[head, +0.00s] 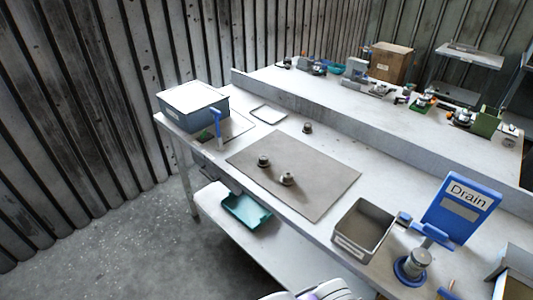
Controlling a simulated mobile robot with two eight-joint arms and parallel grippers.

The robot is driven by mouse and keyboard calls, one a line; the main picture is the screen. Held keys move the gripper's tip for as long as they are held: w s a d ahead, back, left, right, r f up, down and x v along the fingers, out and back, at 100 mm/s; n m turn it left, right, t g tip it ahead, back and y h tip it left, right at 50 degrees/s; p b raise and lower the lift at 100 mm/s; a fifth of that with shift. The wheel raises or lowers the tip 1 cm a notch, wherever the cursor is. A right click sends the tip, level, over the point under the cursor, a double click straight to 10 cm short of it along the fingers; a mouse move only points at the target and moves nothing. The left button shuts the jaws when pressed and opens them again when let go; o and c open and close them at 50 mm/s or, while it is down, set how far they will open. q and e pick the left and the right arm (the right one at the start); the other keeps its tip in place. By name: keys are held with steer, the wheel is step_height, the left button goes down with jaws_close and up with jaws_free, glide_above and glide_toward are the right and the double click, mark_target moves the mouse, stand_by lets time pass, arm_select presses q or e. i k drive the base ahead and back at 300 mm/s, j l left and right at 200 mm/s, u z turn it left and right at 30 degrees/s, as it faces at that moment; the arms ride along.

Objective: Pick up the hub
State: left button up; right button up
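Two small round metal parts sit on the brown mat (318,188) on the workbench: a darker one (263,161) to the left and a lighter, flanged one (287,179) to its right. A third small dark round part (307,128) stands on the bare bench behind the mat. At this size I cannot tell for certain which of them is the hub. Neither of my grippers can be made out. A white rounded form at the bottom edge looks like part of my own body.
A grey bin (364,230), a blue "Drain" sign (459,207) and a blue-based fixture (414,265) stand to the right. A lidded blue-grey box (193,106) and blue upright (217,128) are at the left. A teal tray (246,211) lies on the lower shelf.

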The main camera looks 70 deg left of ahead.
mark_target(264, 162)
steer(key=k+j, duration=0.1)
steer(key=j, duration=0.35)
steer(key=k+j+z, duration=0.1)
steer(key=j, duration=0.3)
steer(key=k+j, duration=0.1)
steer(key=j, duration=0.35)
steer(key=k+j, duration=0.1)
steer(key=j, duration=0.3)
steer(key=k+j+z, duration=0.1)
steer(key=j, duration=0.35)
